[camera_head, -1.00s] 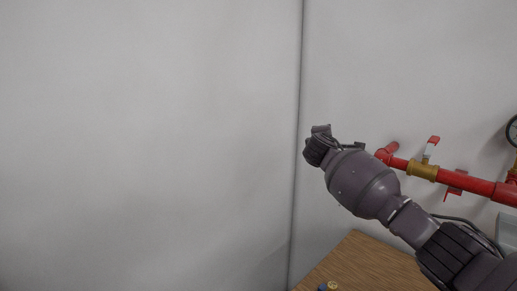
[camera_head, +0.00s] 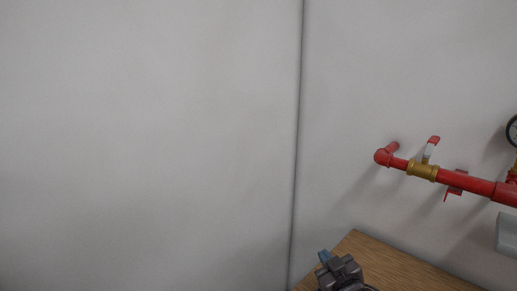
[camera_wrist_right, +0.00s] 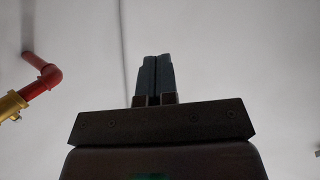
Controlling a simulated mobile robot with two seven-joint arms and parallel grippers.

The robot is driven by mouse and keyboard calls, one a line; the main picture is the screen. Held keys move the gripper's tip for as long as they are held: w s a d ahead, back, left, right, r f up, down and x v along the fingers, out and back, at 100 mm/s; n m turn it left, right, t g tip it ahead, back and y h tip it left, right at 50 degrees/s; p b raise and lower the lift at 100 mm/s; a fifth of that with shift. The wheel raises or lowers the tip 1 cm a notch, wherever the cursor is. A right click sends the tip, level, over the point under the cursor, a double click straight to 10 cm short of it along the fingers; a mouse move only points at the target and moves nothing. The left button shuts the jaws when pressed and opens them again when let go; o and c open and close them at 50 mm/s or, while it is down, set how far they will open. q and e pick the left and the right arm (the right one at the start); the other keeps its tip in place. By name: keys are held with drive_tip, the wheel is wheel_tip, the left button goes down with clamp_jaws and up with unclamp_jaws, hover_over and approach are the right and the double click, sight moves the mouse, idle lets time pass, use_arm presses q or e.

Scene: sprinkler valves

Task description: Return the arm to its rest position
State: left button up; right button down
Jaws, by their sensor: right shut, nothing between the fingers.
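My right gripper (camera_head: 325,257) shows at the bottom of the head view, low in front of the wooden table, with only its front part in the picture. In the right wrist view its two dark fingers (camera_wrist_right: 153,80) lie together with nothing between them. The gripper is apart from the red pipe (camera_head: 467,183), which runs along the wall at the right. A brass valve (camera_head: 422,171) with a red-and-white lever (camera_head: 431,147) sits on the pipe. The pipe's elbow also shows at the left of the right wrist view (camera_wrist_right: 49,76). My left gripper is not in view.
A wooden table top (camera_head: 395,265) lies at the lower right, against the wall. A gauge (camera_head: 512,130) is cut off at the right edge, with a grey box (camera_head: 507,234) below it. The plain wall (camera_head: 150,140) at the left is clear.

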drive_tip(key=s+d+f+m+g+h, duration=0.1)
drive_tip(key=s+d+f, duration=0.2)
drive_tip(key=s+f, duration=0.3)
drive_tip(key=s+d+f+m+g+h, duration=0.1)
drive_tip(key=s+d+f, duration=0.3)
drive_tip(key=s, duration=0.9)
drive_tip(key=s+d+f+m+g+h, duration=0.2)
drive_tip(key=s+d+f+m, duration=0.1)
drive_tip(key=s+f, duration=0.6)
drive_tip(key=shift+s+d+f+g, duration=0.3)
drive_tip(key=shift+s+d, duration=0.05)
drive_tip(key=shift+s, duration=0.1)
